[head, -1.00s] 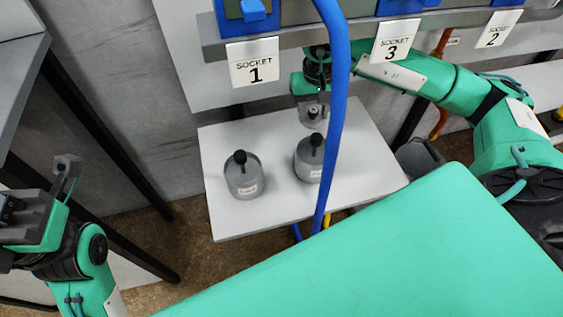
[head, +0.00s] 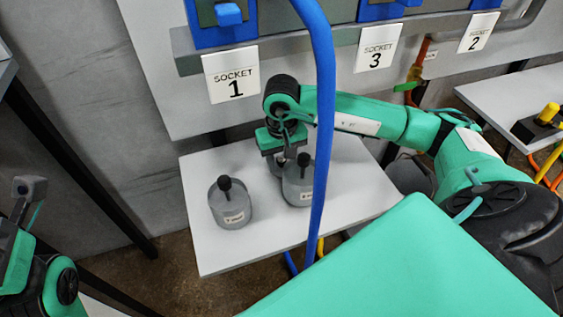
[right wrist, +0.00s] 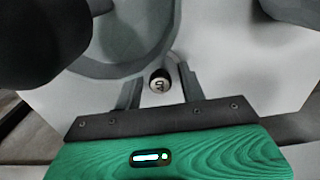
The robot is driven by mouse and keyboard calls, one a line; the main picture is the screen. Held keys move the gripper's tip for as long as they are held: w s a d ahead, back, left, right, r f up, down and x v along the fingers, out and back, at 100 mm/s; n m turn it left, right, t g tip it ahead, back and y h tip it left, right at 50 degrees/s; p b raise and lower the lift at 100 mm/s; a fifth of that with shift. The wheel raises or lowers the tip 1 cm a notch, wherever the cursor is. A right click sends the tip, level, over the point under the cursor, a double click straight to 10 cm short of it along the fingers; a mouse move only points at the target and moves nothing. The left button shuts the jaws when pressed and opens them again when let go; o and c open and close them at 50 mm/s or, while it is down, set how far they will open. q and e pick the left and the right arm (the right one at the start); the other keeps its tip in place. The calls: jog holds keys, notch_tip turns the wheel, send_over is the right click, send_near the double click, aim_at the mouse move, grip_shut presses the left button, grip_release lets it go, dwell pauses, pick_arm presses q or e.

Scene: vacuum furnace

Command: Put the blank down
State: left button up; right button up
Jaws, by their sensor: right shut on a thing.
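My right gripper (head: 276,168) points down over the grey shelf (head: 235,255), just behind and left of the right-hand grey canister (head: 297,190). In the right wrist view its two fingers (right wrist: 160,92) are shut on the blank, a small round piece with a pale, marked end (right wrist: 160,84). The canister's large rounded grey body (right wrist: 125,45) fills the picture just beyond it. In the head view the blank is mostly hidden by the gripper and canister; I cannot tell whether it touches the shelf. My left gripper (head: 28,196) is partly visible at the left edge; its opening is unclear.
A second grey canister (head: 230,205) with a black knob stands left on the shelf. A thick blue hose (head: 325,120) hangs in front of the right canister and my right arm. Socket signs 1 (head: 232,75), 3 (head: 376,47) and 2 (head: 478,32) hang above. The shelf's front left is bare.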

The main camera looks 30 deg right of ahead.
jog(key=shift+f, duration=0.2)
jog(key=o, duration=1)
jog(key=shift+r, duration=0.1)
